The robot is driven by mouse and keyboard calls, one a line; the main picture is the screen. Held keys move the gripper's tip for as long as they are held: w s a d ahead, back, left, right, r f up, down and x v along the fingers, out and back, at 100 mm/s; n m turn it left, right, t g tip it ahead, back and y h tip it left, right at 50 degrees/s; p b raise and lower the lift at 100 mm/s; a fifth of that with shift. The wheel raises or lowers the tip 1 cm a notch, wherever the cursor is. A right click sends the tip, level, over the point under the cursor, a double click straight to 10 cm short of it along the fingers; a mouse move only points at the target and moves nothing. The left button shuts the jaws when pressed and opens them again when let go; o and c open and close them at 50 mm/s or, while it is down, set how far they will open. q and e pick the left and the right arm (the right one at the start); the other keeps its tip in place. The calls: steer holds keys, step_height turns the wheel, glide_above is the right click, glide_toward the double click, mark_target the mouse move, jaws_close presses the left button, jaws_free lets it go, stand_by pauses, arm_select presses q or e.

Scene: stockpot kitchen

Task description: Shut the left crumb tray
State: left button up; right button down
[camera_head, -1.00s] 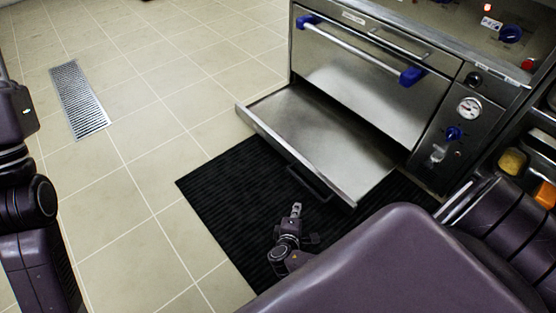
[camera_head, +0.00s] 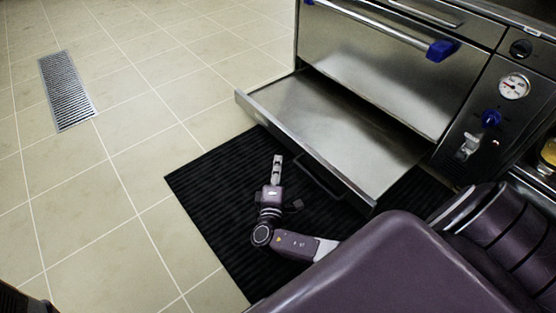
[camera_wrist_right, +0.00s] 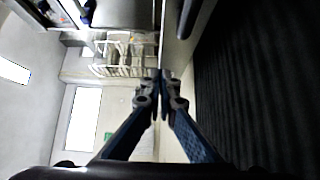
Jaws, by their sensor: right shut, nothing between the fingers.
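The left crumb tray (camera_head: 338,128) is a wide, shallow steel drawer pulled out below the oven door, low over the floor. A dark bar handle (camera_head: 318,175) sits on its front face. My right gripper (camera_head: 277,160) is shut and empty, in front of the tray's front face and left of the handle, apparently apart from it. In the right wrist view the closed fingertips (camera_wrist_right: 160,76) point along the steel front, with the dark handle (camera_wrist_right: 187,18) at the top. My left gripper is not in view.
The oven door (camera_head: 375,65) with its blue-ended bar stands above the tray. A black ribbed mat (camera_head: 215,185) lies under my right arm. A control panel with a gauge (camera_head: 513,86) is at right. Tiled floor with a drain grate (camera_head: 67,90) is free at left.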

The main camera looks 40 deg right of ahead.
mark_target(290, 137)
steer(key=w+d+b, duration=0.1)
steer(key=d, duration=0.1)
steer(key=w+d+b, duration=0.1)
steer(key=d, duration=0.1)
steer(key=w+d+b, duration=0.1)
steer(key=w+d, duration=0.1)
steer(key=shift+w+d+f, duration=0.1)
steer(key=shift+f, duration=0.05)
steer(key=shift+d, duration=0.6)
